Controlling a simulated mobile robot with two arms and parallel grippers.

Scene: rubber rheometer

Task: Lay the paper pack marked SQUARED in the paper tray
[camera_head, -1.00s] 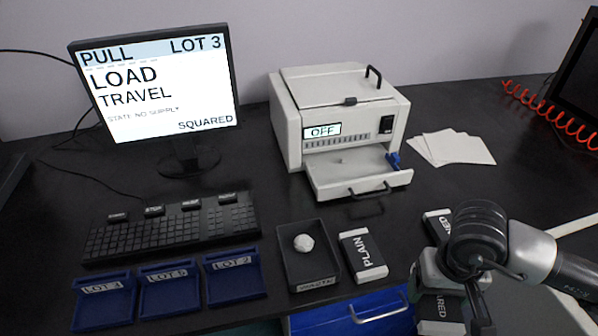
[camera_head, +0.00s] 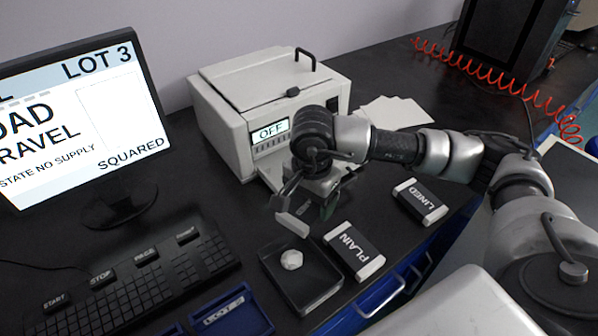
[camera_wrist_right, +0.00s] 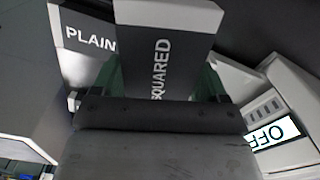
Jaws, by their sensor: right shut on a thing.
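My right gripper (camera_head: 308,208) hangs in front of the light grey printer, above the desk. It is shut on the paper pack marked SQUARED (camera_wrist_right: 165,55), a dark-wrapped pack with white ends, which fills the space between the fingers in the right wrist view. In the head view the arm hides most of this pack; a pale end (camera_head: 292,224) seems to show below the gripper. The printer's pulled-out paper tray (camera_head: 268,174) is mostly hidden behind my right gripper, so I cannot see its inside. My left gripper is not in view.
The printer (camera_head: 225,125) shows OFF. The PLAIN pack (camera_head: 353,250) and LINED pack (camera_head: 420,203) lie on the desk. A black waste tray (camera_head: 310,300) holds a crumpled white ball (camera_head: 291,260). Loose sheets (camera_head: 400,112) lie behind my arm; keyboard (camera_head: 130,285) and monitor are left.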

